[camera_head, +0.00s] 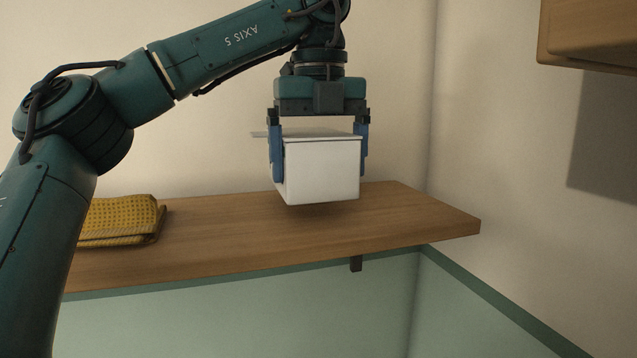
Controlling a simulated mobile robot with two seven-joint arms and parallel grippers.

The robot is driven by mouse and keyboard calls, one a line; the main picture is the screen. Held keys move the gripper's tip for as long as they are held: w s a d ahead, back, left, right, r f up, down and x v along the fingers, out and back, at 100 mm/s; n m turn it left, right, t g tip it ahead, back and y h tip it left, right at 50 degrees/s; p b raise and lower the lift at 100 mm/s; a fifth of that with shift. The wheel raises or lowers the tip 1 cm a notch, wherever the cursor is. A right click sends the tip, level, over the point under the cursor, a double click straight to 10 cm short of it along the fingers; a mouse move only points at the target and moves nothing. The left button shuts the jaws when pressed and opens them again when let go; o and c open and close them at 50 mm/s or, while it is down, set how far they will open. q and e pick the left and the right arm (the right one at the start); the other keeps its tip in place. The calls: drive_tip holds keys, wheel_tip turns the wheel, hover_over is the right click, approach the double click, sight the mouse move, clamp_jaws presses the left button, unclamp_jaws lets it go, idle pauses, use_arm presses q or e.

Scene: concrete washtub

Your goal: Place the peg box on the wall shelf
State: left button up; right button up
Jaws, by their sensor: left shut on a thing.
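The peg box (322,172) is a white box with a lid, held upright by my left gripper (319,160). The gripper points down, with one blue finger on each side of the box, shut on it. The box hangs over the wooden wall shelf (240,245), toward its right part, with a shadow beneath it. It seems to be a little above the shelf top; the exact gap is hard to tell. My right gripper is not in view.
A folded yellow cloth (120,218) lies on the shelf at the left. A wooden cabinet (590,35) hangs at the upper right.

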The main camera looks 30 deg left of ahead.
sight(319, 183)
use_arm(q)
wheel_tip(319, 183, down, 4)
drive_tip(key=shift+a+r, duration=0.1)
drive_tip(key=shift+r, duration=0.15)
drive_tip(key=shift+f, duration=0.1)
drive_tip(key=o, duration=0.7)
drive_tip(key=shift+r, duration=6.15)
